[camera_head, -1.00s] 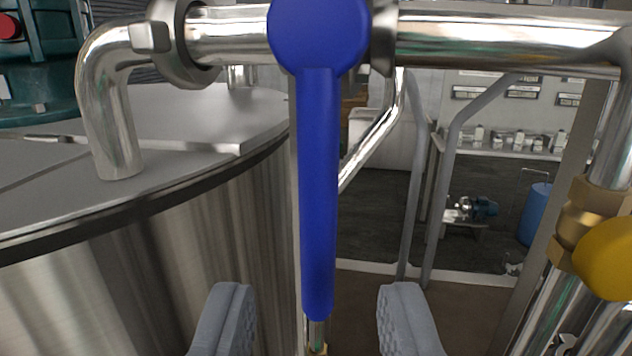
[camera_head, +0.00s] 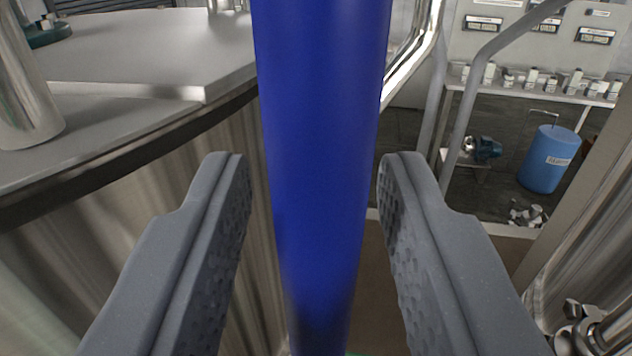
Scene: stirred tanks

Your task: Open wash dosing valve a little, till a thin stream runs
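The blue handle (camera_head: 320,150) of the wash dosing valve hangs straight down through the middle of the head camera view. Its upper end and the valve body are out of the picture. My gripper (camera_head: 312,165) is open, with one grey finger on each side of the handle. A gap shows between each finger and the handle, so neither finger appears to touch it. No stream of liquid is seen.
A steel tank (camera_head: 150,240) with a flat lid stands close on the left. A grey railing (camera_head: 470,100) runs behind on the right. Farther back are a blue drum (camera_head: 549,160), a small pump (camera_head: 482,148) and a bench with bottles (camera_head: 540,85). A steel fitting (camera_head: 578,335) is at lower right.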

